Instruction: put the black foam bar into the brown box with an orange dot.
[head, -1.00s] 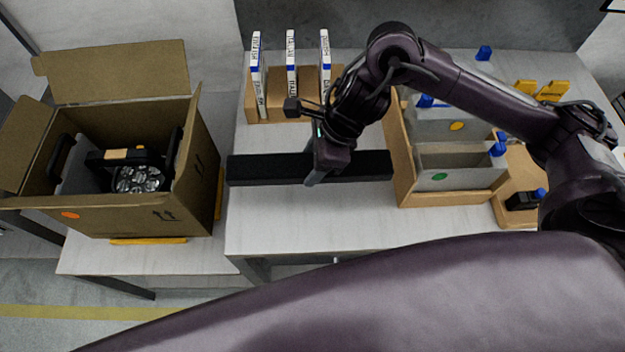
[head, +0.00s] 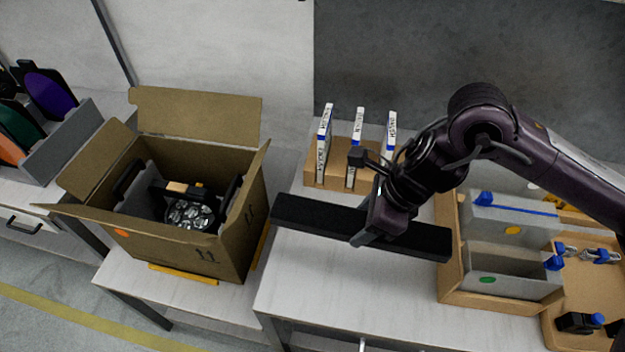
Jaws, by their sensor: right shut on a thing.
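The black foam bar (head: 310,217) is long and dark and lies level across the front of the right table in the picture. My right gripper (head: 372,236) is shut on it near its middle. Whether the bar touches the table I cannot tell. The brown box (head: 172,240) stands open to the left of the bar, flaps up, with an orange dot (head: 121,233) on its front. Inside it are a par can lamp (head: 188,212) and grey padding. My left gripper is not in view.
Coloured discs (head: 50,93) stand at far left. A gap separates the two tables.

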